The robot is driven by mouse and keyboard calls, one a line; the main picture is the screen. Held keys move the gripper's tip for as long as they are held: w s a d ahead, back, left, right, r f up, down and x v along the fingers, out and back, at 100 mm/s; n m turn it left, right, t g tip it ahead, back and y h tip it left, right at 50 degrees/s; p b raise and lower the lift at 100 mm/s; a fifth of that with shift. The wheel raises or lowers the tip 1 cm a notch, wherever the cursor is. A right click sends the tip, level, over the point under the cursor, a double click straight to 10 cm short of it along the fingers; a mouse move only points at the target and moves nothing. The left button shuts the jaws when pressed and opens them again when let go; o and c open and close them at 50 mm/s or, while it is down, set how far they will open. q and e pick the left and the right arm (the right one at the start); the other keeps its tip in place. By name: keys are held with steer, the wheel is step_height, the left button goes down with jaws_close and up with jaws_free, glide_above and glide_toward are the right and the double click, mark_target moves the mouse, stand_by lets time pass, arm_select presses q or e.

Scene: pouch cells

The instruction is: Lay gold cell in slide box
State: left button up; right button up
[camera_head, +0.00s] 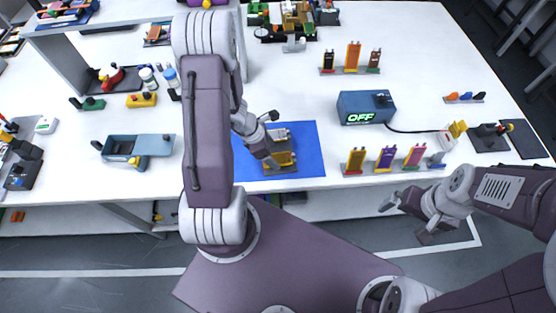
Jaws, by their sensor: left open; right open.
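A gold flat piece (284,159), which looks like the gold cell, lies with a grey part on the blue mat (307,140) at the table's front middle. My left gripper (270,160) is open right at its left side and partly hides it; I cannot tell whether they touch. My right gripper (406,222) is open and empty, off the table's front edge at the right.
A rack of coloured upright cells (385,159) stands right of the mat, with another rack (351,58) behind. A blue device reading OFF (366,108) has a cable running right. Bottles (169,78) and a yellow block (141,100) stand at left. Table space behind the mat is free.

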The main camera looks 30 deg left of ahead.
mark_target(282, 165)
arm_select(q)
steer(key=shift+s+d+f, duration=0.1)
steer(key=shift+d+f, duration=0.1)
steer(key=shift+f, duration=0.3)
steer(key=shift+d+f, duration=0.2)
steer(key=shift+f, duration=0.25)
steer(key=shift+w+f, duration=0.1)
steer(key=shift+w, duration=0.15)
steer(key=shift+c, duration=1.3)
steer(key=shift+s, duration=0.1)
steer(key=c, duration=1.1)
arm_select(e)
steer(key=shift+s+f, duration=0.25)
steer(key=shift+f, duration=0.15)
arm_select(q)
step_height(282, 165, up, 5)
steer(key=shift+f+p, duration=0.2)
steer(key=shift+p, duration=0.8)
steer(key=d, duration=0.1)
steer(key=d+r, duration=0.1)
steer(key=d+b, duration=0.1)
steer(key=shift+s+d+r, duration=0.15)
steer(key=shift+s+r, duration=0.15)
steer(key=shift+s, duration=0.1)
steer(key=s+d+r, duration=0.2)
steer(key=d+r, duration=0.3)
steer(key=d, duration=0.3)
steer(key=shift+p, duration=0.35)
arm_select(e)
steer(key=shift+r, duration=0.95)
